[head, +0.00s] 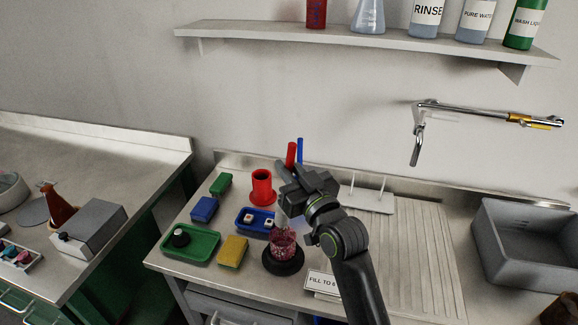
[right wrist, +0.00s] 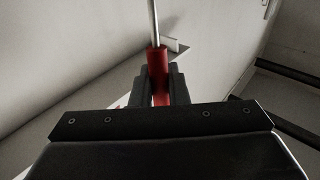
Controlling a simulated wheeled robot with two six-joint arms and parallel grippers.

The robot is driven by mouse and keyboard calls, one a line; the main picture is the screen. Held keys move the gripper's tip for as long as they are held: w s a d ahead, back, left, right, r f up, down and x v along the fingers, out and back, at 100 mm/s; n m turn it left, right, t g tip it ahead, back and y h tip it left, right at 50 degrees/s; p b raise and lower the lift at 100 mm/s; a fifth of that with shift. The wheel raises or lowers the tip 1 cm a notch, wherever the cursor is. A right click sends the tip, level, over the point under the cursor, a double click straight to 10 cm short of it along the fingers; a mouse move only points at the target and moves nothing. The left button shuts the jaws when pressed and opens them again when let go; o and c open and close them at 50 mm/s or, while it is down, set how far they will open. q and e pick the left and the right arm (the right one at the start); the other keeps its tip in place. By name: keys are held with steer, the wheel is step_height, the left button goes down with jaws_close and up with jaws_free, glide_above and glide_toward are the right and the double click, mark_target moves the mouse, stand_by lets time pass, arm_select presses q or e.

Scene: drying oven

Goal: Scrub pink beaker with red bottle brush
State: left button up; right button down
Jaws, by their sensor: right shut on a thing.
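The pink beaker (head: 283,246) stands upright on a round black base (head: 284,264) near the front of the bench. My right gripper (head: 296,187) is above and slightly behind it, shut on the red handle (head: 291,154) of the bottle brush. In the right wrist view the red handle (right wrist: 159,68) sits between the fingers and a thin metal rod (right wrist: 153,22) runs out of it. In the head view a pale part hangs below the gripper toward the beaker's mouth; I cannot tell whether it is inside. My left gripper is out of view.
A red cup-like holder (head: 262,188), a blue tray (head: 247,222), a green tray (head: 176,250) and a yellow sponge (head: 233,251) lie left of the beaker. A blue handle (head: 300,149) rises behind my gripper. The ribbed drainboard (head: 425,245) at right is clear, beside a grey sink (head: 520,250).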

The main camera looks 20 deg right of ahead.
step_height(320, 180, down, 12)
steer(key=b, duration=0.8)
steer(key=shift+b, duration=0.4)
steer(key=shift+f+b, duration=0.65)
steer(key=shift+f, duration=0.1)
stand_by(0.9)
steer(key=shift+a, duration=0.1)
